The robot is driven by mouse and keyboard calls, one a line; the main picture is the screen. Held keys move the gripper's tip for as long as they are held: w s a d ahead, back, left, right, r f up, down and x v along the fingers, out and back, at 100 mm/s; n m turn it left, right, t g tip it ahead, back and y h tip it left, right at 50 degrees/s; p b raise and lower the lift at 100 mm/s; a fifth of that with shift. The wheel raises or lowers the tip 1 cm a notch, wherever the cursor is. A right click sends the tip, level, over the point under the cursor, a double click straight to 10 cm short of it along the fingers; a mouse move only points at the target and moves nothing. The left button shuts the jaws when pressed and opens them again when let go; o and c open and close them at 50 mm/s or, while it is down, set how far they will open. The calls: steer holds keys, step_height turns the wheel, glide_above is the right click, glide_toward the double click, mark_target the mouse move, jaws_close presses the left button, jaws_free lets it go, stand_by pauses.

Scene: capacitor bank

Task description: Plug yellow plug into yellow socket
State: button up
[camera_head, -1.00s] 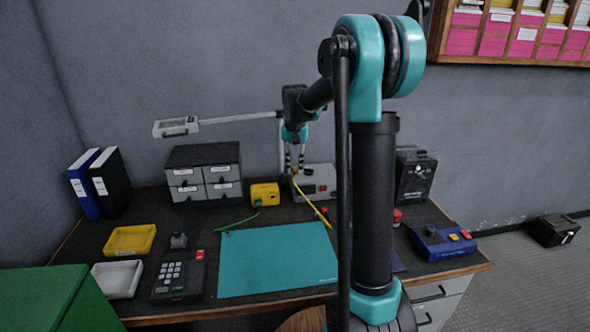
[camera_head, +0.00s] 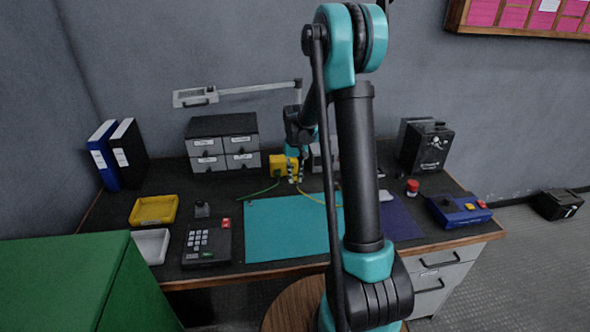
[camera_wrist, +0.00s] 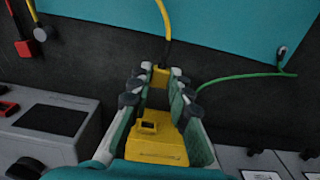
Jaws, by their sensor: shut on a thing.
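My gripper (camera_head: 295,172) is low over the back of the desk, at the right front of the yellow socket box (camera_head: 283,160). In the wrist view my gripper (camera_wrist: 160,82) is shut on the yellow plug (camera_wrist: 160,74), with the yellow cable (camera_wrist: 166,20) running away from it. The yellow socket box (camera_wrist: 157,148) shows between the fingers, with a raised socket opening (camera_wrist: 148,127) on its face. The plug appears apart from that opening. The fingers hide the box's sides, and the exact height gap cannot be told.
A green cable (camera_wrist: 240,78) lies right of the box in the wrist view. A grey device (camera_wrist: 48,125) stands close on the left. The grey drawer unit (camera_head: 222,145) is left of the box in the head view. The teal mat (camera_head: 285,235) in front is mostly clear.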

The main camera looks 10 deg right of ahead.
mark_target(292, 164)
steer(key=shift+w, duration=0.2)
steer(key=shift+w, duration=2.7)
steer(key=shift+w, duration=0.6)
steer(key=o, duration=0.9)
steer(key=shift+c, duration=0.2)
steer(key=shift+r, duration=0.1)
step_height(292, 164, up, 12)
steer(key=shift+s, duration=0.1)
